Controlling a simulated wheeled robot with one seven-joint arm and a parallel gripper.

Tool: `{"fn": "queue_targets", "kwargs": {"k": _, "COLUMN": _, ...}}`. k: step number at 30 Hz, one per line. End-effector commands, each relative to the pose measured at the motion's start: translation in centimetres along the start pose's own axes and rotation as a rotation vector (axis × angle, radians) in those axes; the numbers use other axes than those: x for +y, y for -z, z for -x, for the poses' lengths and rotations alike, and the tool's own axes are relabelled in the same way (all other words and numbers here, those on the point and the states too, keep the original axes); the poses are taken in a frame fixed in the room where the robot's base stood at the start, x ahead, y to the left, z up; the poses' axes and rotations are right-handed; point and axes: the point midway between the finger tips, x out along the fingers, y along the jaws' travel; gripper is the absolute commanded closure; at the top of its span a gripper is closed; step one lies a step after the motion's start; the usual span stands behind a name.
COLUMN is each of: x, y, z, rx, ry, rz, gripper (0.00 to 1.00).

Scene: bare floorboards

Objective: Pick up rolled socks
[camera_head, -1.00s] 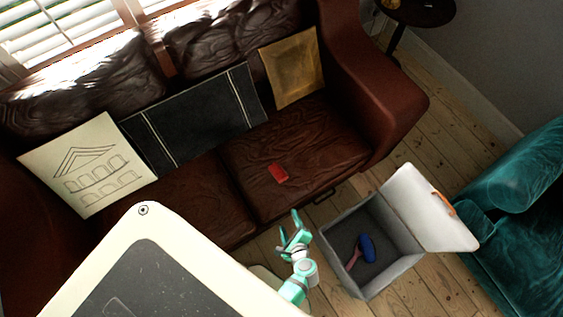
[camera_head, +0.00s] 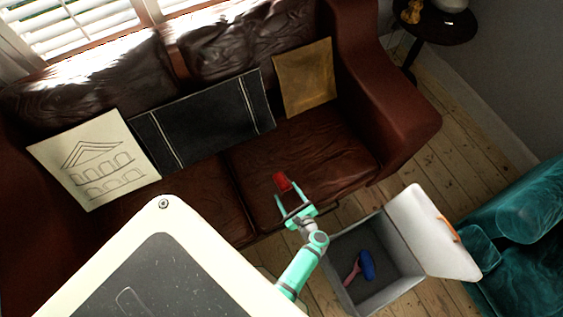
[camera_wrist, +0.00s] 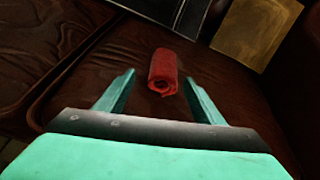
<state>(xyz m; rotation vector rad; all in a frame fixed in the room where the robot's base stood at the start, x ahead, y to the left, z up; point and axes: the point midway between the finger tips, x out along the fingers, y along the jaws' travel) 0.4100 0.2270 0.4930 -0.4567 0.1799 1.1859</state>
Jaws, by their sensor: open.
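The rolled socks are a small red roll (camera_head: 282,181) lying on the right seat cushion of the brown leather sofa. In the wrist view the red roll (camera_wrist: 163,72) lies just beyond my fingertips, roughly centred between them, with its spiral end facing me. My gripper (camera_head: 292,196) is open and empty over the front of the seat, its two teal fingers pointing at the roll. In the wrist view my gripper (camera_wrist: 158,84) has one finger on each side of the gap. I cannot tell whether a finger touches the roll.
A grey open box (camera_head: 344,254) with a white lid stands on the floorboards at right, holding a blue item (camera_head: 367,265) and a pink one (camera_head: 353,271). Cushions (camera_head: 305,78) lean on the sofa back. A teal armchair (camera_head: 520,240) is at far right.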

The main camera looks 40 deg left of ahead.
Motion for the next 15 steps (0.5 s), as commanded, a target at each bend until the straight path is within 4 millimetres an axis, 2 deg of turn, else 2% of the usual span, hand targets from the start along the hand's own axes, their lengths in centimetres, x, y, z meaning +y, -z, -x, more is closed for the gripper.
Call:
{"fn": "queue_targets", "kwargs": {"k": 9, "x": -0.4, "y": -0.1, "z": -3.9, "rx": 0.002, "ry": 0.004, "rz": -0.001, "gripper": 0.38}}
{"fn": "queue_targets", "kwargs": {"k": 15, "x": -0.4, "y": 0.0, "z": -4.8, "rx": 0.002, "ry": 0.007, "rz": -0.001, "gripper": 0.38}}
